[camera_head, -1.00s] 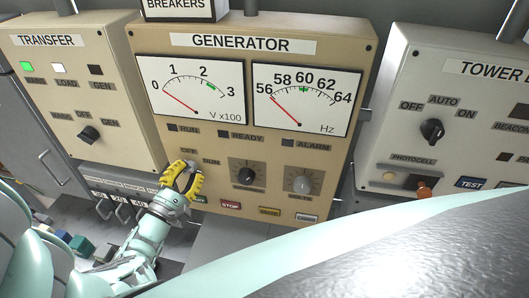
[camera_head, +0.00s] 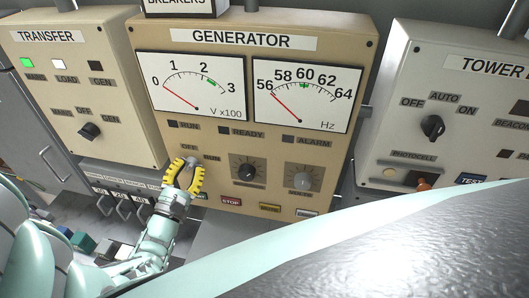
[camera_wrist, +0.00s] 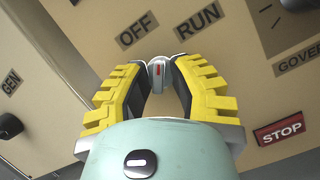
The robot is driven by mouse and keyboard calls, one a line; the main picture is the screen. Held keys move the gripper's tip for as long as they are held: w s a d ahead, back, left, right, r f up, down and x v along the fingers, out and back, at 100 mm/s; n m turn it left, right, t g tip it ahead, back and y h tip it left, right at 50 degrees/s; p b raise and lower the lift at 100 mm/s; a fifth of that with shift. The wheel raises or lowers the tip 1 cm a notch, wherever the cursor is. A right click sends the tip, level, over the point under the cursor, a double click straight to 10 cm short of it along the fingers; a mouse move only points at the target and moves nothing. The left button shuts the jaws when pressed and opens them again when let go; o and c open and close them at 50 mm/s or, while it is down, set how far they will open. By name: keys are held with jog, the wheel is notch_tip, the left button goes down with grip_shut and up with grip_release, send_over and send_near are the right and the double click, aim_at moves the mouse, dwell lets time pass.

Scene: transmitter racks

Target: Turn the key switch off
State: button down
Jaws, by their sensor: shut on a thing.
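The key switch (camera_wrist: 157,74) is a small grey knob with a red mark, on the tan generator panel (camera_head: 262,128). It sits between my fingertips in the wrist view, below the OFF label (camera_wrist: 136,30) and the RUN label (camera_wrist: 198,20). My gripper (camera_head: 184,170), with yellow ridged fingers, is shut on the key switch, at the panel's lower left in the head view. There the fingers hide the key. In the wrist view its red mark faces up towards the gap between the labels; its exact setting is hard to tell.
The transfer panel (camera_head: 82,90) stands left, the tower panel (camera_head: 455,110) right. Both generator meter needles are at their low ends.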

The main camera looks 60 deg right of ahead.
jog(key=shift+s+n+t+y+p, duration=0.1)
jog(key=shift+n+t+y+p, duration=0.35)
jog(key=shift+n, duration=1.15)
jog(key=shift+n+t+y, duration=0.1)
jog(key=shift+n+t, duration=0.65)
jog(key=shift+n, duration=0.85)
jog(key=shift+n+t+y+p, duration=0.5)
jog(key=shift+n+t, duration=0.3)
jog(key=shift+n, duration=1.2)
jog(key=shift+f, duration=0.15)
jog(key=c, duration=0.7)
grip_release()
jog(key=v, duration=1.2)
jog(key=shift+r, duration=0.2)
jog(key=shift+d, duration=0.1)
